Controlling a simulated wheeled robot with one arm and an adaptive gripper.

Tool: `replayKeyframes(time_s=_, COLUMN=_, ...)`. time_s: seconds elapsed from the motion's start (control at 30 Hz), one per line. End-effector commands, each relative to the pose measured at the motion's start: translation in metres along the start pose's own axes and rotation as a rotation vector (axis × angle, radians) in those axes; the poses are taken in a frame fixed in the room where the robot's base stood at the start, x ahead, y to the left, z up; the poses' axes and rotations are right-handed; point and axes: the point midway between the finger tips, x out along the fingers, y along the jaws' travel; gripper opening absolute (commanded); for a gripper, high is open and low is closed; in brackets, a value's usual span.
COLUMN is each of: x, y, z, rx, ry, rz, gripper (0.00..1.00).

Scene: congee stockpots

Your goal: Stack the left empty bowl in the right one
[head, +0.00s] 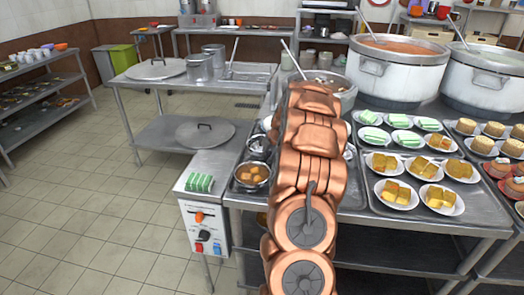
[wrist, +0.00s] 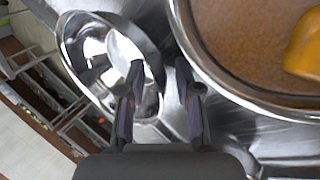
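A shiny, empty metal bowl (wrist: 88,48) is at the left in the wrist view. It also seems to show in the head view (head: 257,147), just left of my arm. In the wrist view my gripper (wrist: 160,72) has its two dark fingers apart. The left finger overlaps the bowl's inside, and the right finger is over the metal beyond its near rim. I cannot tell whether they touch it. My arm hides the gripper in the head view. I cannot make out a second empty bowl clearly; my arm covers that part of the counter.
A metal bowl of brown soup with orange pieces (head: 252,175) stands close by, and shows large at right in the wrist view (wrist: 200,65). Plates of cakes (head: 396,192) fill trays right of my arm. Large stockpots (head: 398,75) stand behind. A control box (head: 207,228) is left.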

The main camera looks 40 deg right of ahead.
Motion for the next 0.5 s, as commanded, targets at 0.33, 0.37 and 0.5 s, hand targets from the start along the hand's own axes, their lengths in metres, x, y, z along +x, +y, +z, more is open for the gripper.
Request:
replayKeyframes(time_s=0.33, x=-0.0002, y=0.0004, z=-0.0001, rx=0.0, ry=0.0, rz=0.001, gripper=0.19)
replayKeyframes(time_s=0.37, x=-0.0002, y=0.0004, z=-0.0001, rx=0.0, ry=0.0, rz=0.001, gripper=0.16)
replayKeyframes(time_s=0.5, x=-0.0003, y=0.0004, z=-0.0001, rx=0.0, ry=0.0, rz=0.001, gripper=0.01)
